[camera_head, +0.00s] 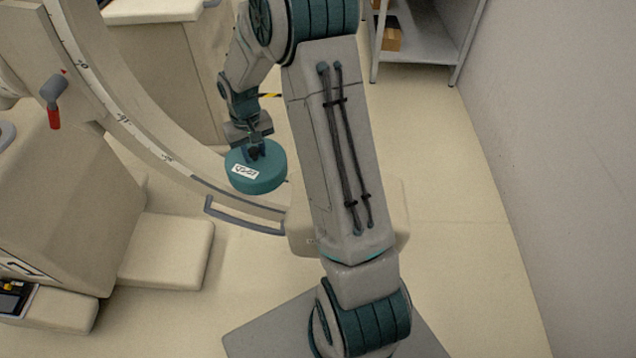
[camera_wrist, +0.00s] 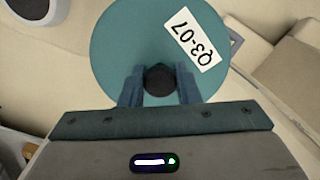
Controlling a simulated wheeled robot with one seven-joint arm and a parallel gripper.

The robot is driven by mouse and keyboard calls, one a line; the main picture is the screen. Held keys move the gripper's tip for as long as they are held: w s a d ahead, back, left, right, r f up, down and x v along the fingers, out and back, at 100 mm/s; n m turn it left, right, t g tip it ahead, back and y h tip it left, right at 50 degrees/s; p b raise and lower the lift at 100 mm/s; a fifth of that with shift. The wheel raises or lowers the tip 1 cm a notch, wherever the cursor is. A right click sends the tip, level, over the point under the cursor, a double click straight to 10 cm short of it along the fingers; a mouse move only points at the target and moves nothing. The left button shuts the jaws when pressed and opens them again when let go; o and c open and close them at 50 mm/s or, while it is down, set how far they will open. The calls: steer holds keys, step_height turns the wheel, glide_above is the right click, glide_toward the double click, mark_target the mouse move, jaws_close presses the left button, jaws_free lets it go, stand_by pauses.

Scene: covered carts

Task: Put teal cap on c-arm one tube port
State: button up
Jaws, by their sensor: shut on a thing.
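The teal cap (camera_head: 256,172) is a round disc with a white label. My gripper (camera_head: 256,152) is shut on a dark knob at its centre and holds it in the air in front of the C-arm's curve. In the wrist view the teal cap (camera_wrist: 112,45) fills the top middle, its label reading Q3-07, with the two fingers of my gripper (camera_wrist: 158,82) on either side of the dark knob. The C-arm (camera_head: 125,120) is a large beige arc with scale marks at the left. Its tube port cannot be made out; my arm hides part of the C-arm's lower end.
A red-tipped grey handle (camera_head: 54,105) sticks out from the C-arm. A grey bar handle (camera_head: 240,217) lies just below the cap. A beige cart base (camera_head: 165,250) stands lower left. A metal shelf (camera_head: 425,45) with a box is at the back. Floor at right is clear up to the grey wall (camera_head: 560,150).

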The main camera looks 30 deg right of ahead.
steer(key=shift+w+d, duration=0.2)
steer(key=shift+d, duration=0.2)
steer(key=s+d+f+n+b, duration=0.1)
steer(key=s+d+n+b, duration=0.1)
steer(key=s+d+n, duration=0.65)
steer(key=s+d+f+n+b, duration=0.15)
steer(key=s+d+n, duration=0.4)
steer(key=d, duration=0.65)
steer(key=s+d+f+n+b, duration=0.1)
steer(key=s+d+n+b, duration=0.2)
steer(key=s+d+n, duration=0.45)
steer(key=shift+n, duration=0.55)
steer(key=w+a+f, duration=0.1)
steer(key=w+f, duration=0.1)
steer(key=w, duration=0.1)
steer(key=w+a+f+b, duration=0.1)
steer(key=w+f, duration=0.1)
steer(key=w, duration=0.2)
steer(key=w+a+f, duration=0.1)
steer(key=w+f, duration=0.1)
steer(key=w, duration=0.1)
steer(key=shift+w+a+f+b, duration=0.25)
steer(key=shift+a+f+b, duration=0.15)
steer(key=shift+f+b, duration=0.3)
steer(key=shift+f, duration=1.65)
steer(key=shift+f, duration=0.15)
steer(key=o, duration=1)
